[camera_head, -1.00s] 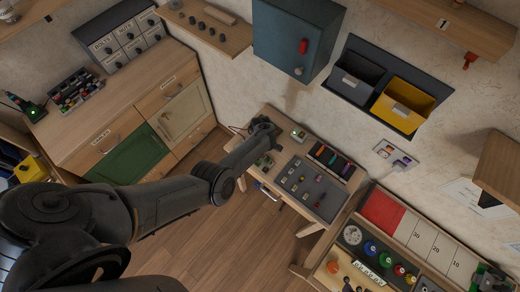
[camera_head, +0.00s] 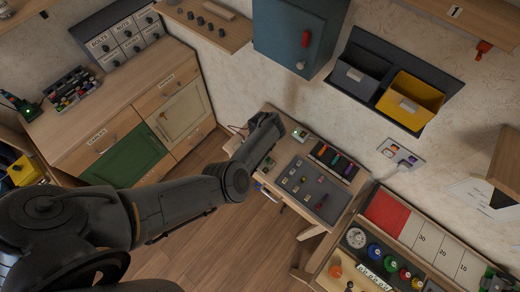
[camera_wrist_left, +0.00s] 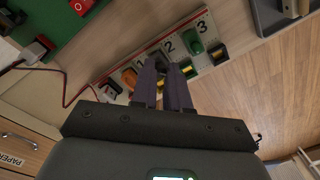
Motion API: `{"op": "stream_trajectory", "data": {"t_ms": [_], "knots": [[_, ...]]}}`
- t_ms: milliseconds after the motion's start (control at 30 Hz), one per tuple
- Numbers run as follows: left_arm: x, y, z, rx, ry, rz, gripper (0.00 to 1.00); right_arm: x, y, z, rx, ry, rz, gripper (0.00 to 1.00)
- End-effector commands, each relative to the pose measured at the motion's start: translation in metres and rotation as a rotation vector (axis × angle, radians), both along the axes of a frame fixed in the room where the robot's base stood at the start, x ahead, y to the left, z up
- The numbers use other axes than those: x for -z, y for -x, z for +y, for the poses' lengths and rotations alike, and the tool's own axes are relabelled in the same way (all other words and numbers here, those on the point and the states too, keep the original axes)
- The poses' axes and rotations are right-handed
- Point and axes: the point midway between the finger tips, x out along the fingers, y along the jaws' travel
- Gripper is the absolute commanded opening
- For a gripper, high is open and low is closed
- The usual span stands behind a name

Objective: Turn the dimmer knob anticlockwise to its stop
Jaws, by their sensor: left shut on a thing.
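In the left wrist view a pale strip with a red edge (camera_wrist_left: 117,70) carries the labels 1, 2 and 3. An orange knob (camera_wrist_left: 130,78) sits by 1 and a green knob (camera_wrist_left: 193,45) by 3. My left gripper (camera_wrist_left: 164,62) reaches to the middle place by 2, shut on a dark knob there, mostly hidden between the fingers. I cannot tell for sure whether this is the dimmer knob, nor its angle. In the head view my left gripper (camera_head: 270,123) is at the back left of the small bench (camera_head: 270,111). My right gripper is not in view.
Right of the gripper are a small box with a green light (camera_head: 300,134) and a grey board (camera_head: 308,190) with small parts. A red cable (camera_wrist_left: 68,98) runs beside the strip in the wrist view. A blue cabinet (camera_head: 285,35) hangs above the bench.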

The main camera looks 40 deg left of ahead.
Motion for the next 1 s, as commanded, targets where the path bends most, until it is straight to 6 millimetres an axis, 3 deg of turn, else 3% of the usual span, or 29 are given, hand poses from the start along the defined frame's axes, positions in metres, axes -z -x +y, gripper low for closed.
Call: {"op": "stream_trajectory", "data": {"t_ms": [300, 867, 900, 1000], "knots": [[0.0010, 0.0002, -0.0007, -0.125, 0.001, 0.001, 0.00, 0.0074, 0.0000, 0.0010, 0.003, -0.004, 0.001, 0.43], [0.0003, 0.0004, -0.0002, -0.149, 0.000, 0.000, 0.00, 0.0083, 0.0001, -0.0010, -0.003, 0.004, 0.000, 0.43], [0.0003, 0.0004, -0.0002, -0.149, 0.000, 0.000, 0.18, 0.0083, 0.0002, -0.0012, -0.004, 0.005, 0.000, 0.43], [0.0003, 0.0004, -0.0001, -0.149, 0.000, 0.000, 0.33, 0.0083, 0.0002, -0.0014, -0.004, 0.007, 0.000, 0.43]]}}
